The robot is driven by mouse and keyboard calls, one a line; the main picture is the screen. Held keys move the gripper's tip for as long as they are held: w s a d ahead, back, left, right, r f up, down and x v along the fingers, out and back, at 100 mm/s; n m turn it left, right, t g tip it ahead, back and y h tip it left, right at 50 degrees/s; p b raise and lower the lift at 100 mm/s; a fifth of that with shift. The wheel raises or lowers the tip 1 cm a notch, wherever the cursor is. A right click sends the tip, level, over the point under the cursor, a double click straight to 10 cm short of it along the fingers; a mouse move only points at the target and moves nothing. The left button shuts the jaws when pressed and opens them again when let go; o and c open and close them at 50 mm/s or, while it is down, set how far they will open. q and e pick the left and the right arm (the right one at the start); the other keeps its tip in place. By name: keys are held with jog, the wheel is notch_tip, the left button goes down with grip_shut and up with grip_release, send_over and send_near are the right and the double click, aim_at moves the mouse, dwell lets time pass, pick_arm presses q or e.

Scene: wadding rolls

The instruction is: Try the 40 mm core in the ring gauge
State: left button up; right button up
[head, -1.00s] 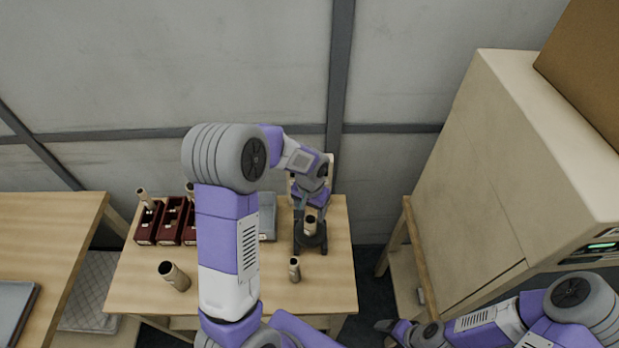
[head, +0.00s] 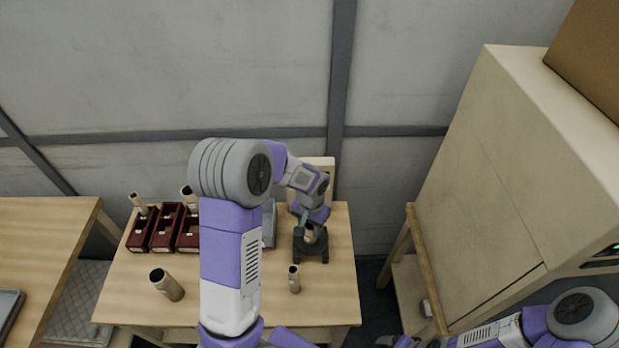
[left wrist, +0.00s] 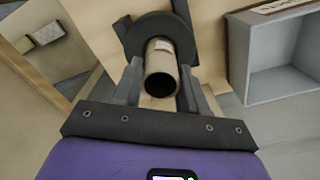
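My left gripper (head: 308,226) is shut on a tan cardboard core (head: 310,234) at the dark ring gauge (head: 312,256) on the right side of the table. In the left wrist view, the core (left wrist: 161,72) stands between the two fingers (left wrist: 160,86), its open end toward the camera. The dark ring (left wrist: 128,32) curves around behind its far end. I cannot tell whether that end is inside the ring or just above it. No size mark is readable. My right gripper (head: 395,341) is at the bottom edge, too small to read.
A slim core (head: 294,279) and a wider core (head: 167,284) stand on the table (head: 225,318). Dark red bins (head: 163,228) hold more cores at the left back. A grey tray (head: 269,224) sits left of the gauge. A large beige cabinet (head: 510,180) stands right.

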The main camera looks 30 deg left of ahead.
pick_arm(q)
jog(key=shift+c, duration=0.3)
jog(key=shift+r, duration=0.2)
notch_tip(320, 180, up, 11)
jog(key=p, duration=0.8)
jog(key=shift+f, duration=0.2)
dwell(0.9)
jog(key=shift+r, duration=0.1)
